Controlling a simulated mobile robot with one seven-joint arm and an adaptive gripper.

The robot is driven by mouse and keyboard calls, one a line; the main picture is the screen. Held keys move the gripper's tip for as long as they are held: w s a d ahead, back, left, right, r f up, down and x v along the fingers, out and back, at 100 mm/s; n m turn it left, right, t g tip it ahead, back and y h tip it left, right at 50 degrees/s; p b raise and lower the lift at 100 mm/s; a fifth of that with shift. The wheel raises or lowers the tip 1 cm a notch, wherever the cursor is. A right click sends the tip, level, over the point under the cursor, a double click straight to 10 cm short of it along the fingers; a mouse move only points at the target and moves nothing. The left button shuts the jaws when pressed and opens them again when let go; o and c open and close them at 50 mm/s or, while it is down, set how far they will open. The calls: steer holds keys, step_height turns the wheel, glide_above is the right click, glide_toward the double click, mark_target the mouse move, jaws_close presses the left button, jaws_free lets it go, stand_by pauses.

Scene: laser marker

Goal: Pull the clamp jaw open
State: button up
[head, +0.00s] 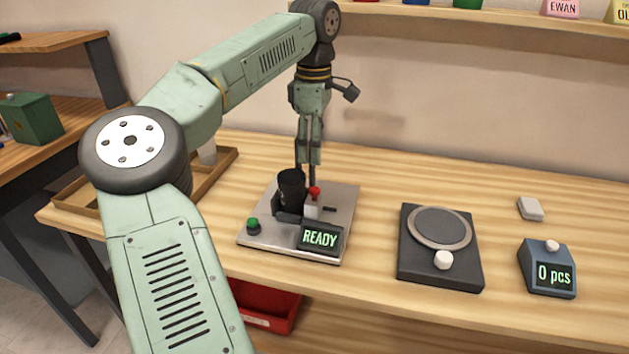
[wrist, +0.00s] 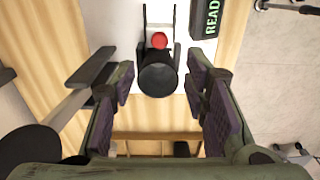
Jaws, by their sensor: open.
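The laser marker's grey base plate (head: 345,215) stands on the workbench. On it is a clamp with a dark jaw (head: 287,217), a pale block and a red knob (head: 315,191). A black cup (head: 291,188) stands upright at the clamp, and I cannot tell whether the jaw presses on it. My gripper (head: 306,172) points down just above and behind the cup and knob, open and empty. In the wrist view the cup (wrist: 159,78) lies between my spread fingers in the picture, with the red knob (wrist: 160,40) just beyond it. No contact shows.
A READY display (head: 320,238) and a green button (head: 253,223) sit on the plate's front. To the right are a dark scale (head: 440,270) with a round plate, a counter reading 0 pcs (head: 548,268) and a white block (head: 530,209). A wooden tray (head: 222,170) lies behind left.

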mark_target(315, 189)
step_height(315, 189, down, 10)
steer(key=shift+d+p, duration=0.1)
steer(key=shift+p, duration=0.6)
steer(key=shift+c, duration=0.5)
jaws_close()
steer(key=shift+d, duration=0.1)
